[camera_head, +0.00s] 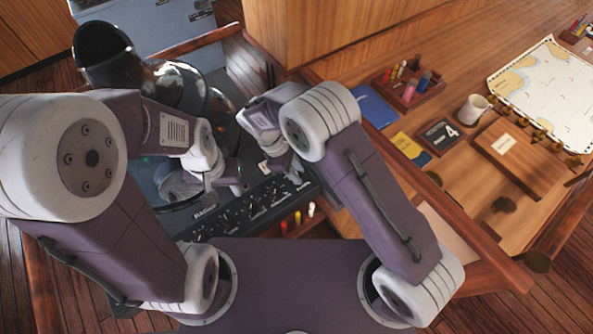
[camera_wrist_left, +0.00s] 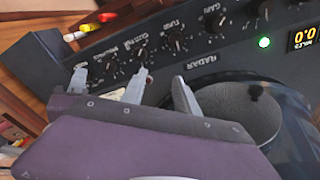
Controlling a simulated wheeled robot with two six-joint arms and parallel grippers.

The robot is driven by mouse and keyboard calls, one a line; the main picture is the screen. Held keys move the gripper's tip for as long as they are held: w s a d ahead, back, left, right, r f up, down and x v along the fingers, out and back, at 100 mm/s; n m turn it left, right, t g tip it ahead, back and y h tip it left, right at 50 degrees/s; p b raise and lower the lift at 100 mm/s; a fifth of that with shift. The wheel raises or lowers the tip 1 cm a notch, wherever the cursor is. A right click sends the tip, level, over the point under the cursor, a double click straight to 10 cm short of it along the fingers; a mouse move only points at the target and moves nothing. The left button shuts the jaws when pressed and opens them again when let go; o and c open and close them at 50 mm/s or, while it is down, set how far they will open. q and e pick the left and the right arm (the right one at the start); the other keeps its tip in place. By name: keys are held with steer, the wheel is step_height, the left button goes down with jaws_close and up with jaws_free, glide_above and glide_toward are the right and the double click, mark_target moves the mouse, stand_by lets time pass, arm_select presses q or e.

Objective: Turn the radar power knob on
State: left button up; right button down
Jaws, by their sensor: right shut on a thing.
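The black radar panel (camera_head: 243,208) lies below my two grippers in the head view, with a row of knobs along it. In the left wrist view the panel (camera_wrist_left: 165,45) appears upside down, with the word RADAR. My right gripper (camera_head: 295,172) is at the right end of the row, shut on what appears to be the radar power knob, which it hides. A grey finger (camera_wrist_left: 79,80), apparently of this gripper, stands at that end in the left wrist view. My left gripper (camera_head: 226,186) is open and empty above the panel; its fingers (camera_wrist_left: 160,92) stand apart.
A dark glossy radar hood (camera_head: 105,55) stands at the upper left. Small coloured items (camera_head: 297,217) lie below the panel. A chart table with a mug (camera_head: 472,109) is at the right.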

steer(key=shift+m, duration=0.4)
steer(key=m+g, duration=0.1)
steer(key=m, duration=0.1)
steer(key=shift+w+m+y, duration=0.15)
steer(key=shift+m+y, duration=0.15)
steer(key=shift+m, duration=0.1)
steer(key=shift+w+r+m+g+y+p, duration=0.15)
steer(key=shift+m+g+y, duration=0.25)
steer(key=shift+m, duration=0.9)
steer(key=shift+s+f+m+g+y+p, duration=0.1)
steer(key=shift+m+g+y+p, duration=0.3)
steer(key=shift+m, duration=0.9)
steer(key=c, duration=1.2)
jaws_free()
steer(key=shift+o, duration=0.2)
steer(key=shift+w+b, duration=0.1)
steer(key=shift+b, duration=0.2)
